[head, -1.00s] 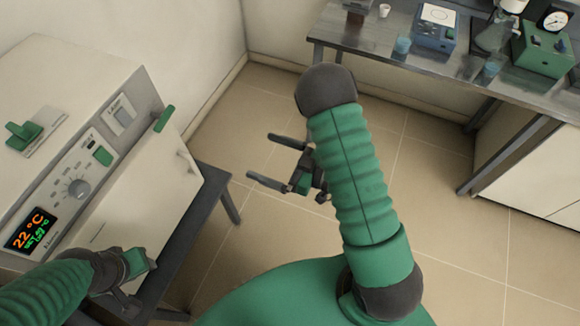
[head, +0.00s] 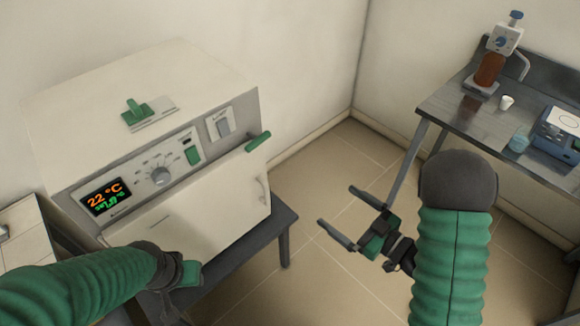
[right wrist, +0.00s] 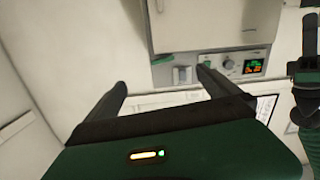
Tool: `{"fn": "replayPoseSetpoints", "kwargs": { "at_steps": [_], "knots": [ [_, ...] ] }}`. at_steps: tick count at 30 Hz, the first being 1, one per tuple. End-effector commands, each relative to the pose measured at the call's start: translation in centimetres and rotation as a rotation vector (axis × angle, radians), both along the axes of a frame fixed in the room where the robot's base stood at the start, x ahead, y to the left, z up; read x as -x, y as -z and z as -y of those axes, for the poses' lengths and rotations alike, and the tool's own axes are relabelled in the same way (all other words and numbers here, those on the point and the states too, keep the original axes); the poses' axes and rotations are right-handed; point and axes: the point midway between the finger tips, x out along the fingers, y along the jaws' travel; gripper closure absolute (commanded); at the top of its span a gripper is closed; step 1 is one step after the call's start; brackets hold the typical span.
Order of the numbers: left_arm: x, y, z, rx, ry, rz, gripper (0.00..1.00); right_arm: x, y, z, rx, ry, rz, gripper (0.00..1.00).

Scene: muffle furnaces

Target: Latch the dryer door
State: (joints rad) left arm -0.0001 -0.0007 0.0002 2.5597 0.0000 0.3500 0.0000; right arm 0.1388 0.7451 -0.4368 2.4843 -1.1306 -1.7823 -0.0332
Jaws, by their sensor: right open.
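The dryer (head: 150,90) is a white box at the left of the head view, with a lit 22 °C display. Its white door (head: 195,215) faces front; I cannot tell whether it is fully shut. A green bar handle (head: 258,141) is at the door's upper right corner. My right gripper (head: 336,205) is open and empty, to the right of the door and apart from it. In the right wrist view its fingers (right wrist: 162,77) point toward the dryer panel (right wrist: 220,66). My left gripper (head: 182,276) is low in front of the door; its fingers are not clear.
The dryer stands on a dark table (head: 250,245). A metal bench (head: 455,115) at the right holds a stand with a brown vessel (head: 488,70), a white cup (head: 507,102), a blue beaker (head: 518,142) and a blue device (head: 562,130). The floor between is clear.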

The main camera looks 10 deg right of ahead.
Motion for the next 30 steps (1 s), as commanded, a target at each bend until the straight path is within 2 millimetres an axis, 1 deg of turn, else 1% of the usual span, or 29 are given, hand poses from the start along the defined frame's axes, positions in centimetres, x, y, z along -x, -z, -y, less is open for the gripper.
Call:
{"fn": "replayPoseSetpoints", "kwargs": {
  "at_steps": [1,2,3,5,6,7,10,14,24,27,30],
  "knots": [
    [0.1,3.9,0.0,0.000,0.000,-0.002,0.64,-2.7,1.6,-2.5,0.019,-0.018,0.037,0.00],
    [0.1,4.7,0.0,0.000,0.000,-0.002,0.64,-4.2,1.2,-3.7,0.022,-0.012,0.047,0.00],
    [0.1,5.6,0.0,0.000,0.000,-0.002,0.64,-5.7,0.4,-5.2,0.016,-0.001,0.060,0.00],
    [0.1,6.3,0.0,0.000,0.000,-0.002,0.64,-7.3,-0.9,-6.9,-0.004,0.014,0.071,0.00],
    [0.0,6.3,0.0,0.000,0.000,-0.002,0.64,-7.9,-1.7,-7.6,-0.015,0.021,0.074,0.00],
    [0.0,6.2,0.0,0.000,0.000,-0.002,0.64,-8.2,-2.1,-7.8,-0.020,0.027,0.074,0.00],
    [0.0,5.7,0.0,0.000,-0.001,-0.001,0.64,-9.1,-2.6,-8.3,-0.024,0.032,0.071,0.00],
    [0.0,5.3,0.0,0.000,0.000,0.000,0.64,-11.2,-2.6,-9.9,-0.023,0.028,0.071,0.00],
    [0.0,4.7,0.0,0.000,0.000,-0.001,0.64,-18.4,-2.6,-15.1,-0.021,0.029,0.071,0.00],
    [0.0,4.6,0.0,0.000,0.000,-0.001,0.64,-20.0,-2.6,-16.3,-0.022,0.030,0.071,0.00],
    [0.0,4.5,0.0,0.000,0.000,-0.001,0.64,-21.1,-2.6,-17.1,-0.022,0.031,0.071,0.00]
  ]
}}
